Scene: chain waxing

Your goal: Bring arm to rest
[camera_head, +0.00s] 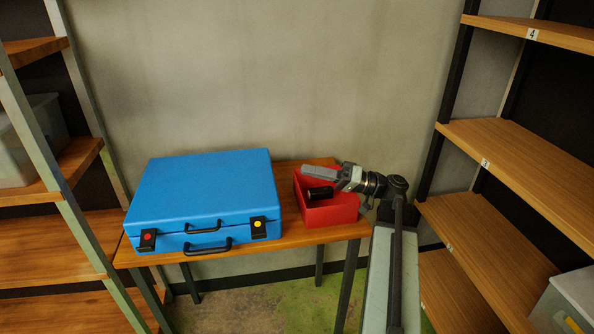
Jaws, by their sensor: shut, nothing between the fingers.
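My gripper (320,174) is at the end of my arm (372,185), which reaches in from the lower right. The gripper points left above the red box (330,213) on the wooden table. It is shut and holds nothing. A dark cylinder (319,193) shows just below the gripper, at the red box's opening; I cannot tell exactly how it rests. The gripper and arm hide part of the box's inside and its far rim.
A closed blue case (207,193) with black handles fills the left of the table (294,238). Shelves stand left (30,224) and right (499,158), close to the table. A translucent bin (568,306) sits lower right. The space above the case is clear.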

